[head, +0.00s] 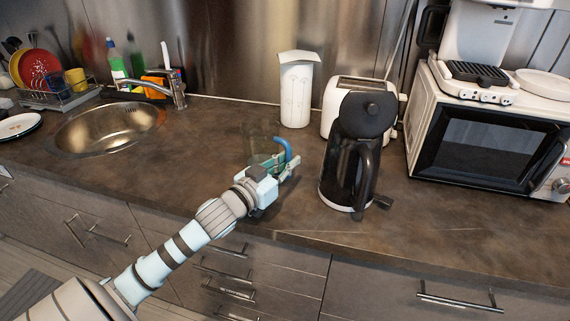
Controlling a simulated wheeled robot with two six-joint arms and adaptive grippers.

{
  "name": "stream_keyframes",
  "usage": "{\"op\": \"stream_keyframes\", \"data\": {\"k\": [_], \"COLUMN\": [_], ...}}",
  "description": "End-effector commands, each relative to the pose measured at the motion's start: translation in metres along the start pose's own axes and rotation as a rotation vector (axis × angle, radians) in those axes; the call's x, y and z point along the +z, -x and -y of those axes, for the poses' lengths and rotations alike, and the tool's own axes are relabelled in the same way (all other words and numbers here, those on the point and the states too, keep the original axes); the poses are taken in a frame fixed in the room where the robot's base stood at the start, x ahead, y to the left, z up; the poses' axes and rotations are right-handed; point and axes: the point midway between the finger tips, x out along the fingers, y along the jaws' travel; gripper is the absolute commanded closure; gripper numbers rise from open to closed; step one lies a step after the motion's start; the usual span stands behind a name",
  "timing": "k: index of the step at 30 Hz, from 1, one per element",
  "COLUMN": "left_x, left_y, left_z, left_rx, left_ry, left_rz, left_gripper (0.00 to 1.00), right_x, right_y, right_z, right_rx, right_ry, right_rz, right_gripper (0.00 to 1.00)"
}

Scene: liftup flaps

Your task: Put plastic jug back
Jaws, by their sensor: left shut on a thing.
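The plastic jug (260,141) looks clear, with a blue handle, and stands roughly upright over the counter in the middle of the head view. My left gripper (284,166) reaches in from the lower left and is shut on the jug at its handle side. The gripper and wrist hide the jug's lower part, so I cannot tell whether its base touches the counter. My right gripper is not in view.
A black kettle (345,165) stands close to the right of the jug. A white canister (296,92) and a toaster (342,95) are behind. A microwave (480,135) is at right, a sink (105,128) at left. The counter (200,145) between sink and jug is clear.

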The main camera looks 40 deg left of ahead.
Motion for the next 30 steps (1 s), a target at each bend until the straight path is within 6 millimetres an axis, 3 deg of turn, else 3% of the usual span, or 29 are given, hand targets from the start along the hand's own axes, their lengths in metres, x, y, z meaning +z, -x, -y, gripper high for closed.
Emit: {"op": "stream_keyframes", "data": {"k": [6,7,11,22,30], "left_x": [0.000,0.001,0.001,-0.002,-0.003], "left_y": [0.000,0.001,0.001,0.001,0.034], "left_z": [0.000,0.001,0.001,0.001,0.000], "left_rx": [-0.001,-0.001,-0.002,-0.002,0.000], "left_ry": [-0.002,0.000,0.000,-0.001,-0.005], "left_rz": [-0.002,0.000,0.000,0.001,0.006], "left_gripper": [1.00,0.88,0.69,0.69,0.69], "right_x": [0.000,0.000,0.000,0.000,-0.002], "right_y": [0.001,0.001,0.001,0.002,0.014], "right_z": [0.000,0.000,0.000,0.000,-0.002], "right_rx": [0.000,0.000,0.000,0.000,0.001], "right_ry": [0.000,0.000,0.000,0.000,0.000], "right_rz": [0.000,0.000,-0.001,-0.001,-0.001], "right_gripper": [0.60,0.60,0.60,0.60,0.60]}}
